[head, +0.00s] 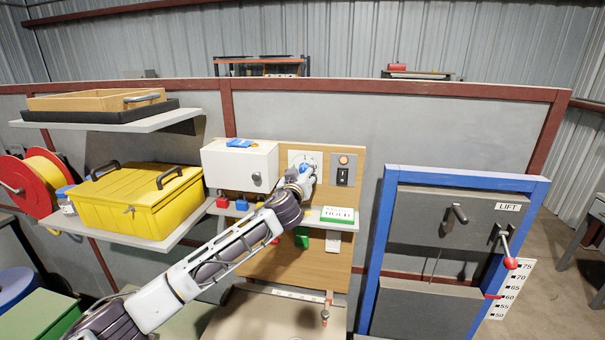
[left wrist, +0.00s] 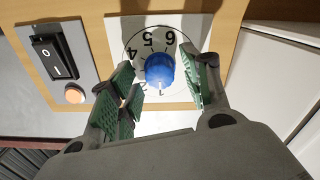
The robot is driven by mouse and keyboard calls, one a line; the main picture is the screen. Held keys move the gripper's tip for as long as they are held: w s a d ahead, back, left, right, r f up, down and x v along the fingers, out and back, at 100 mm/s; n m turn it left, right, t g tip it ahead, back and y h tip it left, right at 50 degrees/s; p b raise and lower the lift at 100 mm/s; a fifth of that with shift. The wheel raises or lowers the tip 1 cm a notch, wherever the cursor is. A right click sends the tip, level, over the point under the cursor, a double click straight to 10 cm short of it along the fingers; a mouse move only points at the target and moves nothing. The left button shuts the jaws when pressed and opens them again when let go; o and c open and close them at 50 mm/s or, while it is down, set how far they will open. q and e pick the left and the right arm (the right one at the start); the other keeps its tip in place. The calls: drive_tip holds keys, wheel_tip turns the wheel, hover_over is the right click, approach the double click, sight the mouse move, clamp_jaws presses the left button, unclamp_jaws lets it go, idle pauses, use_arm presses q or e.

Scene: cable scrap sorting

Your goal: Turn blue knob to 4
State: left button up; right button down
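The blue knob (left wrist: 160,70) sits on a white dial plate (left wrist: 125,27) with a circle and numbers. In the left wrist view, 4, 5 and 6 are readable above and left of the knob. I cannot tell for sure where its pointer stands. My left gripper (left wrist: 163,82) is open, its green-padded fingers on either side of the knob with small gaps. In the head view, my left gripper (head: 298,181) is at the dial plate (head: 294,155) and partly covers the knob (head: 304,168). My right gripper is not in view.
A switch panel with an orange button (head: 343,160) is beside the dial. A white cabinet (head: 240,165) is on its other side. A shelf below holds a green-and-white box (head: 337,215) and small coloured items. The blue-framed lift panel (head: 440,210) stands right.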

use_arm(q)
drive_tip(key=c, duration=0.9)
drive_tip(key=shift+f+b, duration=0.1)
drive_tip(key=shift+b, duration=0.2)
